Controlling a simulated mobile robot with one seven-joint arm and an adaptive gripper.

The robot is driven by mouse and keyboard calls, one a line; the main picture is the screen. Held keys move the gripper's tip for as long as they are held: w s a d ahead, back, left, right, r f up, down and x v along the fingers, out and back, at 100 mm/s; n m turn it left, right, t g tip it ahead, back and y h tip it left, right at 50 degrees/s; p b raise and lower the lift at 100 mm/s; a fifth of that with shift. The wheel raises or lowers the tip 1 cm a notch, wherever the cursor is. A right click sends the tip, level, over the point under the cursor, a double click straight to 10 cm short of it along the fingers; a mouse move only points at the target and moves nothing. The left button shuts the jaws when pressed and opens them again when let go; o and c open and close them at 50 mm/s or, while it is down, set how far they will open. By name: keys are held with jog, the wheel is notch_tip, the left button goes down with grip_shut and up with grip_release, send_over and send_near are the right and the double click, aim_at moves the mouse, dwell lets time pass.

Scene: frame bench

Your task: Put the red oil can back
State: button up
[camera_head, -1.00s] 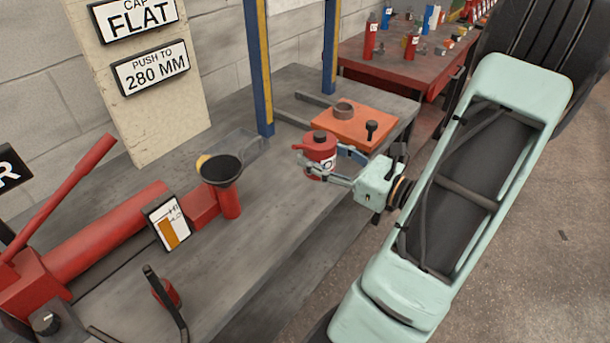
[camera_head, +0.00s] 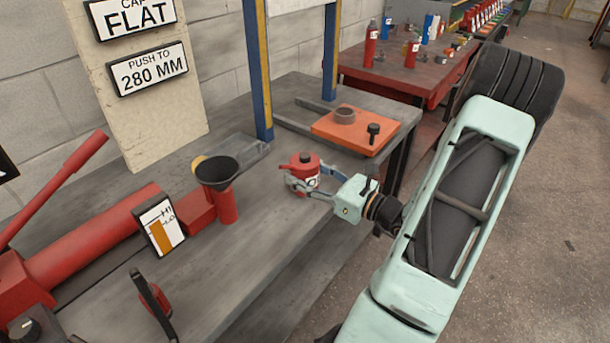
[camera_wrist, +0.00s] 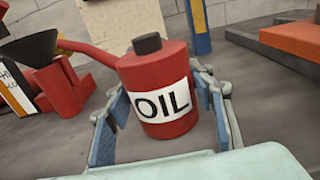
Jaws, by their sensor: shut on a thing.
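The red oil can (camera_head: 302,168) has a dark cap, a spout and a white OIL label; it is upright at the front part of the grey bench. It also shows large in the wrist view (camera_wrist: 158,75), its spout pointing left. My gripper (camera_head: 305,186) is shut on the can, one finger on each side of its body.
An orange tray (camera_head: 335,131) with a grey ring and a dark knobbed part lies behind the can. A black funnel (camera_head: 217,171) on a red cylinder stands to the left, beside a level gauge card (camera_head: 159,226). Blue posts rise behind. Bare bench (camera_head: 262,215) lies between funnel and can.

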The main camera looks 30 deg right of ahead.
jog(key=o, duration=1.6)
jog(key=shift+f, duration=0.1)
jog(key=shift+c, duration=0.2)
jog(key=shift+s+r, duration=0.2)
jog(key=p+v, duration=0.2)
jog(key=v, duration=0.9)
jog(key=shift+s+d, duration=0.15)
jog(key=shift+s, duration=0.2)
